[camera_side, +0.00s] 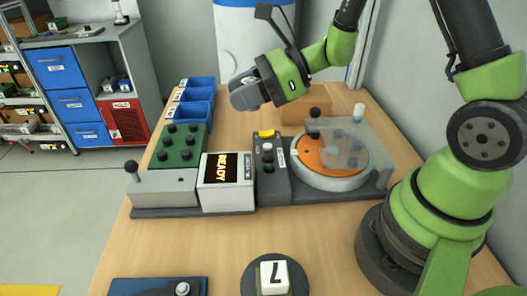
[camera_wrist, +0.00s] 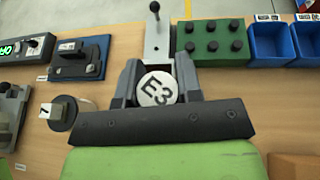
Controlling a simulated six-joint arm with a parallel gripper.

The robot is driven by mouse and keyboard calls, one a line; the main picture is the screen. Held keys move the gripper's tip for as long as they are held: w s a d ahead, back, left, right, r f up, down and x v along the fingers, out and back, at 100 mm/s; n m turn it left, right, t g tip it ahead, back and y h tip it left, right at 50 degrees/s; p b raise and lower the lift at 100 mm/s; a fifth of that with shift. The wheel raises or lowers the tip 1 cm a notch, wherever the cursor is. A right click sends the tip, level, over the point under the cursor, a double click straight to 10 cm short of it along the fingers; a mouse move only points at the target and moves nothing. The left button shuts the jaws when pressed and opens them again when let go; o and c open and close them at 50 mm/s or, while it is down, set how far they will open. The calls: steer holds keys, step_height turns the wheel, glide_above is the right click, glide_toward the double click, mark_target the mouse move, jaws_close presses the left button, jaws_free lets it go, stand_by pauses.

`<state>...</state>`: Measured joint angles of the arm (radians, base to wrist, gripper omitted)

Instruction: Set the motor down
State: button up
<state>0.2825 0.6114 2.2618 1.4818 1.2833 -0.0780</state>
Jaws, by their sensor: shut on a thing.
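My gripper (camera_side: 243,92) is raised above the bench behind the READY screen, its grey jaws facing left. In the wrist view my gripper (camera_wrist: 158,72) is shut on a round part with a white end face marked E3 (camera_wrist: 157,89), which I take to be the motor. The two jaws press on it from both sides. The rest of its body is hidden behind the face and jaws. In the side view I cannot make the motor out apart from the jaws. It is held in the air, clear of the bench.
A green block with dark pegs (camera_side: 190,133), blue bins (camera_side: 197,92), a lever unit (camera_side: 165,188), a READY screen (camera_side: 227,197) and a button panel (camera_side: 270,182) line the bench. An orange turntable (camera_side: 318,160) sits right under a clear cover. A block marked 7 (camera_side: 274,277) stands in front.

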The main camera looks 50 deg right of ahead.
steer(key=s+d, duration=0.3)
steer(key=d, duration=0.2)
steer(key=w+d+f+m+t+h, duration=0.1)
steer(key=w+d+f, duration=0.15)
steer(key=w, duration=0.65)
steer(key=w+d+f, duration=0.1)
steer(key=w+f, duration=0.3)
steer(key=w, duration=0.4)
steer(key=f, duration=0.9)
steer(key=shift+w+f, duration=0.25)
steer(key=shift+f, duration=0.1)
steer(key=shift+f, duration=0.3)
steer(key=shift+f, duration=0.3)
steer(key=o, duration=0.9)
steer(key=shift+o, duration=0.2)
